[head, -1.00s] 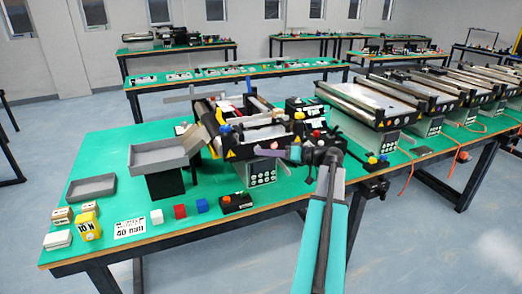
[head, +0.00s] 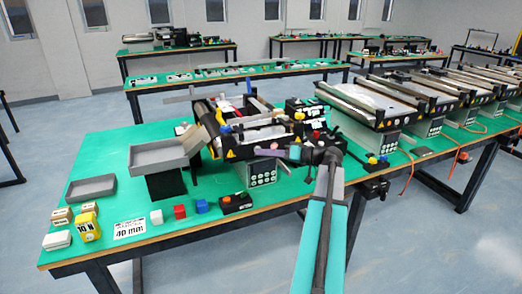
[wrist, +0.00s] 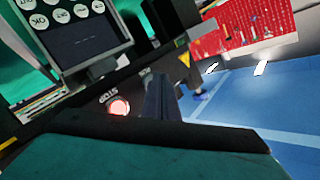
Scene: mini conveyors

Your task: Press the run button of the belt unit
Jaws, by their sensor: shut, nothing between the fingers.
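The belt unit (head: 268,132) stands on the green table, with a grey front box (head: 262,174) carrying white round buttons. My gripper (head: 264,152) is shut and empty, pointing left just above that box at the unit's front edge. In the wrist view my shut dark fingers (wrist: 162,97) are beside a red round button (wrist: 119,107) with upside-down STOP lettering; I see no clear contact. That view also shows a panel of white round buttons (wrist: 62,15) and a dark screen (wrist: 88,42). I cannot make out which button is the run button.
A black box with a red button (head: 236,202) lies in front of the unit. Red (head: 180,211), blue and white cubes, a grey tray on a stand (head: 158,154) and a yellow 10 N weight (head: 88,227) are left. More conveyors (head: 365,103) stand right. Green tabletop is free at left.

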